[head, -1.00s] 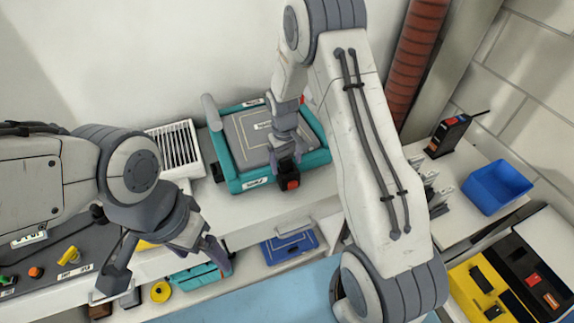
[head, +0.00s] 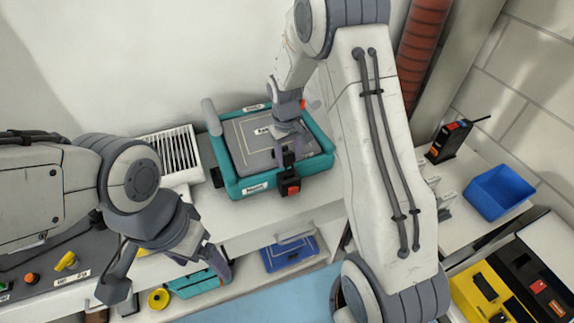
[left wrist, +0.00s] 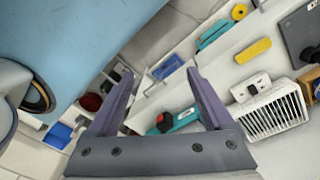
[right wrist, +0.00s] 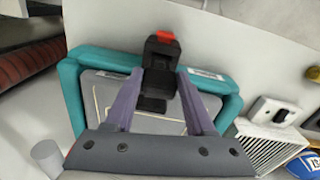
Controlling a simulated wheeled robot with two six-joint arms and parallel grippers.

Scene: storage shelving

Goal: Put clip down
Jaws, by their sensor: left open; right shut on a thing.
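The clip (head: 289,184), a small black block with a red face, is held in my right gripper (head: 287,162) at the front edge of the teal-rimmed tray (head: 232,184). In the right wrist view the clip (right wrist: 161,62) sits between the purple-grey fingers, with the tray behind it. I cannot tell whether the clip touches the tray rim or hangs just above it. My left gripper (head: 170,272) is open and empty, in front of the bench edge. In the left wrist view its two fingers are spread apart with nothing between them.
A white vented box (head: 172,150) stands left of the tray. A blue bin (head: 498,191) and a black radio-like device (head: 449,140) are at the right. A blue case (head: 290,252) lies on the lower shelf. The bench strip in front of the tray looks clear.

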